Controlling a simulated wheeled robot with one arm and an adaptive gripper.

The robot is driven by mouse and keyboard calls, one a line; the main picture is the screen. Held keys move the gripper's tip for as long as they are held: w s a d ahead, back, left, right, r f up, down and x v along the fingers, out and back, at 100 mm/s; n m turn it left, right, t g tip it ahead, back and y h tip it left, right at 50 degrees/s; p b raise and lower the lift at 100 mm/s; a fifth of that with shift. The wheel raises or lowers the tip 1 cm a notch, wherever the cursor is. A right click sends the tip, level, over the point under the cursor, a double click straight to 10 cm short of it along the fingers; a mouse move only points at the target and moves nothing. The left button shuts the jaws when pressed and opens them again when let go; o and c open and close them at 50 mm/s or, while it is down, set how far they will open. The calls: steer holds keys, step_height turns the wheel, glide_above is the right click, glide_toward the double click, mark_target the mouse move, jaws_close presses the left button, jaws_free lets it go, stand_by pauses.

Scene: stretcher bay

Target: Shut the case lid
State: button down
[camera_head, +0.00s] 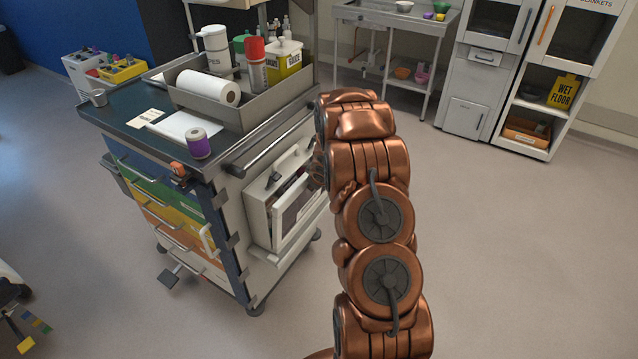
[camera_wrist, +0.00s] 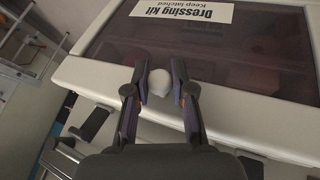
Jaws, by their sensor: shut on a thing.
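The white dressing kit case (camera_head: 257,214) hangs on the side of the supply cart. Its lid (camera_head: 297,212) has a dark window and appears to lean out from the case body, with a dark gap along the top. In the wrist view the lid (camera_wrist: 105,75) fills the upper part, with its "Dressing kit, Keep latched" label (camera_wrist: 182,12). A pale rounded knob (camera_wrist: 160,83) stands at the lid's edge. My gripper (camera_wrist: 160,76) has one finger on each side of this knob and is shut on it. In the head view my arm largely hides the gripper.
A side rail (camera_head: 265,150) juts out above the case. Cabinets (camera_head: 480,80) stand at the back. Floor right of my arm is clear.

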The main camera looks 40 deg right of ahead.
steer(key=shift+w+a+r+p, duration=0.15)
steer(key=shift+w+a+p, duration=0.1)
steer(key=shift+w, duration=0.35)
steer(key=shift+w+a+r+p, duration=0.15)
steer(key=shift+w+a, duration=0.1)
steer(key=shift+w, duration=0.35)
steer(key=c, duration=1)
jaws_free()
steer(key=shift+s, duration=0.1)
steer(key=shift+s, duration=0.1)
steer(key=v, duration=1.2)
steer(key=shift+f, duration=0.1)
